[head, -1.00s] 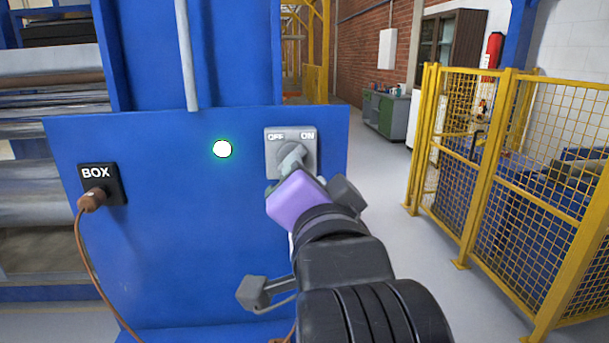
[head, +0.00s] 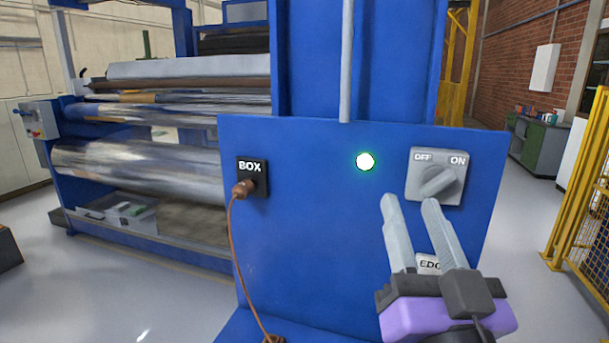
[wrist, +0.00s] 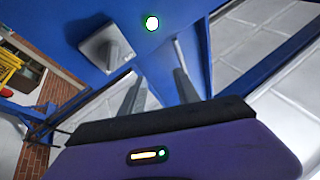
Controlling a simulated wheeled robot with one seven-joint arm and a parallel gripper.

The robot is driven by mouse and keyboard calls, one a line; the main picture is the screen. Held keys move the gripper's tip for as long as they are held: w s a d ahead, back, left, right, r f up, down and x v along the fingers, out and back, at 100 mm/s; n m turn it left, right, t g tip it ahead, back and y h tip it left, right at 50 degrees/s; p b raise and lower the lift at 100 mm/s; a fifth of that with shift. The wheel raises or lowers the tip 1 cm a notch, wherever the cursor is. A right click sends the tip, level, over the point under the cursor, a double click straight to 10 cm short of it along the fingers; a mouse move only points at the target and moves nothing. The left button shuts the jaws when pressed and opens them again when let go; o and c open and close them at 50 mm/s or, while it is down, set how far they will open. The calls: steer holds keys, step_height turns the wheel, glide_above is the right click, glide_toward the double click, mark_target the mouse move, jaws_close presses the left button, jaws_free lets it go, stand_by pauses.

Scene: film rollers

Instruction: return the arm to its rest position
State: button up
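My gripper (head: 411,204) is in front of the blue panel in the head view, below and left of the OFF/ON switch. Its two grey fingers are apart with nothing between them, and they point up toward the panel. The purple gripper body (head: 446,318) is at the bottom right. In the wrist view the fingers (wrist: 157,75) also show spread and empty. The grey rotary switch (head: 436,178) is clear of the fingers, its knob slanted toward ON. A white label, partly hidden behind the fingers, reads "EDG".
A lit green-white lamp (head: 365,161) is left of the switch. A BOX socket (head: 252,176) holds a brown plug with a hanging cable (head: 236,260). Film rollers (head: 150,170) stand at left. Yellow mesh fencing (head: 590,200) is at right, with open floor before it.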

steer(key=s+d+f+n+g+y, duration=0.1)
steer(key=s+f+n+y, duration=0.1)
steer(key=s+f, duration=0.5)
steer(key=s+d+f+n+g+y, duration=0.1)
steer(key=s+f+n+y, duration=0.2)
steer(key=f, duration=0.9)
steer(key=s+d+f+m+g+h, duration=0.1)
steer(key=s+d+f+g+h, duration=0.1)
steer(key=s+f, duration=0.5)
steer(key=s+d+f+m+g+h, duration=0.2)
steer(key=s+f, duration=0.6)
steer(key=s, duration=0.7)
steer(key=shift+s+d+f+g+h, duration=0.3)
steer(key=shift+d+g+h, duration=0.2)
steer(key=shift+d+g, duration=0.4)
